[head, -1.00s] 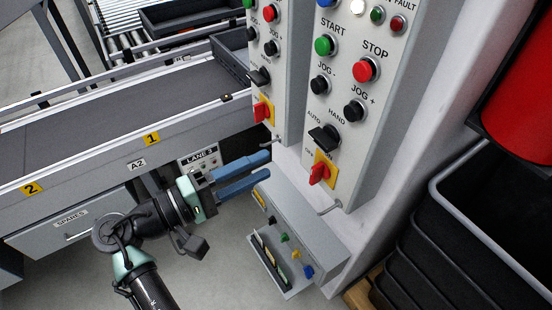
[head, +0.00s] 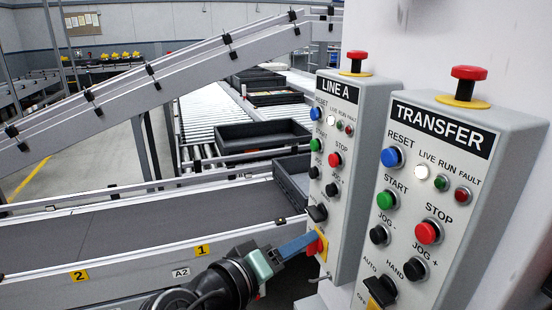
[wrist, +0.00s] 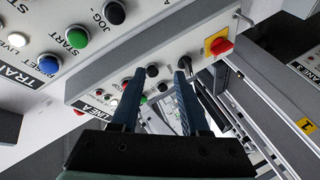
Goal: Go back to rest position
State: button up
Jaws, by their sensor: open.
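My gripper (head: 300,245) is at the bottom middle of the head view, its blue fingers pointing right toward the lower part of the LINE A panel (head: 337,170). In the wrist view my gripper (wrist: 158,72) shows two blue fingers apart, with nothing between them. The LINE A panel (wrist: 88,95) lies behind the fingers in that view. I cannot tell whether a fingertip touches it. Part of my forearm is cut off by the lower edge of the head view.
The TRANSFER panel (head: 452,190) stands to the right, with a red mushroom button (head: 468,80) on top. A conveyor belt (head: 130,225) runs to the left of the panels. A black tray (head: 262,135) sits on rollers beyond. A sloped rail (head: 190,75) crosses above the belt.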

notch_tip(320, 180, up, 14)
jog(key=a+m+t+y, duration=0.1)
jog(key=a+t+y, duration=0.1)
jog(key=t+y, duration=0.25)
jog(key=s+r+m+t+y+p, duration=0.1)
jog(key=s+r+t+y, duration=0.2)
jog(key=s+r+t, duration=0.2)
jog(key=s+a+r+t+y+p, duration=0.1)
jog(key=s+r+t+y, duration=0.2)
jog(key=s+r+t, duration=0.3)
jog(key=s+r, duration=0.5)
jog(key=r, duration=0.8)
jog(key=shift+a+m, duration=0.3)
jog(key=shift+m, duration=0.1)
jog(key=shift+r+t, duration=0.1)
jog(key=shift+t, duration=0.15)
